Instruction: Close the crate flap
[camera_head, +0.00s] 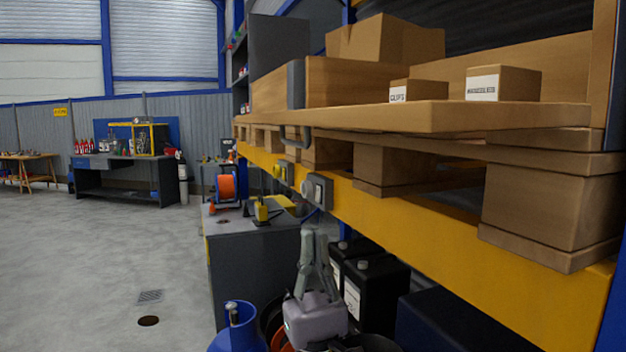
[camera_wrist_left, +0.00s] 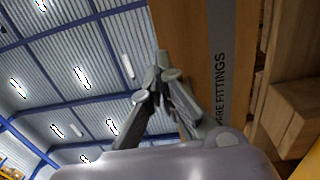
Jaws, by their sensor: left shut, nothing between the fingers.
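A wooden crate (camera_head: 268,92) stands on a pallet on the rack. Its flap (camera_head: 455,116) is folded down and juts out roughly level, with a dark handle (camera_head: 297,136) at its edge. In the left wrist view, a wooden board that looks like the flap's underside (camera_wrist_left: 170,25) carries a grey strip reading "FITTINGS". My left gripper (camera_head: 315,233) points up, its fingers shut and empty, lower than the flap and in front of the yellow beam. Its fingers also show in the wrist view (camera_wrist_left: 163,65), apparently apart from the board. My right gripper is not in view.
Small cartons (camera_head: 505,83) sit on or just behind the flap. A yellow rack beam (camera_head: 400,222) runs below the pallet (camera_head: 395,168). Black canisters (camera_head: 375,288), a blue container (camera_head: 240,328) and a grey cabinet (camera_head: 250,265) stand low near my gripper. Floor at left is clear.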

